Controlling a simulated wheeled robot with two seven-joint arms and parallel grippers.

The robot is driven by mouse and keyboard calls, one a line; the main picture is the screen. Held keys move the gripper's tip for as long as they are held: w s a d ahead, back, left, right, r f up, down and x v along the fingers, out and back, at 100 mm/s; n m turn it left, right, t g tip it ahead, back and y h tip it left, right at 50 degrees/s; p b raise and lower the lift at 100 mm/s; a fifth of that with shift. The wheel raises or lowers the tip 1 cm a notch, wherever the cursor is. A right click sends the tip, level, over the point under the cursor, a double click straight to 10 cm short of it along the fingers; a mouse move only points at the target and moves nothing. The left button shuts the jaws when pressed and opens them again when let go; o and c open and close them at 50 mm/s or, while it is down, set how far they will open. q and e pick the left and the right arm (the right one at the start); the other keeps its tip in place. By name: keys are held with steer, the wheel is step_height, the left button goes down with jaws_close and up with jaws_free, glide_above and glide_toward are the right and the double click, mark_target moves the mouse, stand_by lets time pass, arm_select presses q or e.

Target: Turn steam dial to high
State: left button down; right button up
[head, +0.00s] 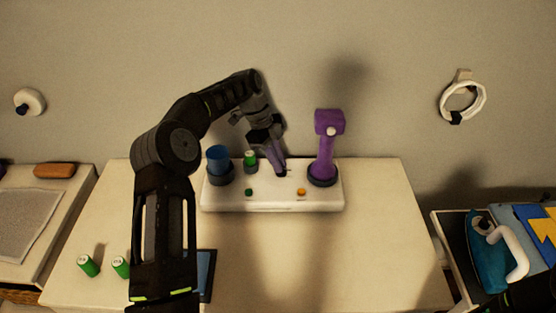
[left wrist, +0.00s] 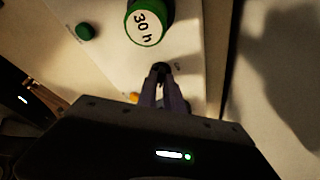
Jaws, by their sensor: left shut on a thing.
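A white base unit (head: 270,204) stands on the table against the wall. It carries a small dark dial (head: 281,174) between a green-topped cylinder (head: 250,159) and a purple steamer head (head: 326,145). My left gripper (head: 280,168) reaches down from above to the dial. In the left wrist view, the left fingertips (left wrist: 160,78) are shut on the dark dial (left wrist: 160,67). Faint marks lie beside it, too small to read. The fingers partly hide the dial, and its pointer setting cannot be told. My right gripper is not in view.
A blue cup (head: 217,158) stands at the base's left end. A green button (head: 248,192) and an orange button (head: 301,192) are on its front. Small green cylinders (head: 88,265) stand at the table's front left. The table's right half is clear. A teal iron (head: 487,250) is at far right.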

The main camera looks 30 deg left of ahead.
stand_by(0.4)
arm_select(q)
steer(key=c, duration=1.5)
jaws_free()
